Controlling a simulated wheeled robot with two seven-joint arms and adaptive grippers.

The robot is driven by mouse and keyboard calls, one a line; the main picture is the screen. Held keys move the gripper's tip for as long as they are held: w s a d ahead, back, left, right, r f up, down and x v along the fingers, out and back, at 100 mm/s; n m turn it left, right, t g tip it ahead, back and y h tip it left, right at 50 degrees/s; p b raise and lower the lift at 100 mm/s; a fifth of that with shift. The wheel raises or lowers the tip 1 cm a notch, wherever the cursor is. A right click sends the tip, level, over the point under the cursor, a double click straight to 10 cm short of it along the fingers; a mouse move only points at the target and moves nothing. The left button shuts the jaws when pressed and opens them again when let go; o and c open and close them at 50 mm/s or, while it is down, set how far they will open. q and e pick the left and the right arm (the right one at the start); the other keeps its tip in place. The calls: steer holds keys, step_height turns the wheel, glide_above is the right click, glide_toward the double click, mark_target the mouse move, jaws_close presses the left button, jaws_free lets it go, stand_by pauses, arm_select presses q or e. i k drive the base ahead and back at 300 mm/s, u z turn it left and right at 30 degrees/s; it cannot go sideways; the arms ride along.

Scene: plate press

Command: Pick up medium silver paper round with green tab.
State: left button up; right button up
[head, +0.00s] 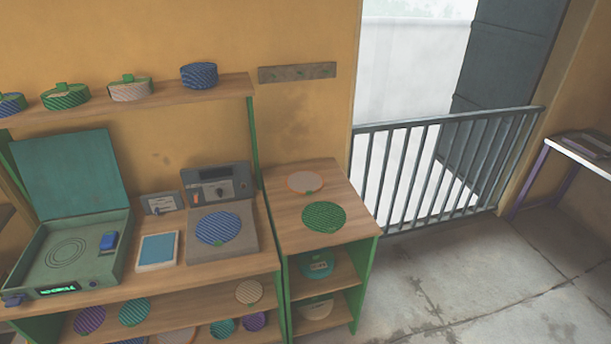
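A pale pinkish-silver round (131,93) with a small green tab on top stands on the upper wall shelf, between a green round and a blue one. It looks thick, like a tin or a stack; I cannot tell if it is paper or which size it is. A flat pale grey round (305,183) with an orange rim lies on the side table, with no clear green tab. A small beige round (249,291) sits on the shelf under the counter. Neither of my grippers shows in the head view.
The upper shelf (200,93) also bears green (66,98) and blue (199,76) rounds. The counter holds an open teal-lidded case (66,255) and a press-like device with a blue round (218,228). A green round (324,216) lies on the side table. Floor at right is clear before a railing (440,170).

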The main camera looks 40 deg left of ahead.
mark_target(307, 182)
steer(key=u, duration=0.35)
steer(key=i, duration=0.7)
steer(key=u, duration=1.3)
steer(key=i, duration=0.65)
steer(key=u, duration=0.6)
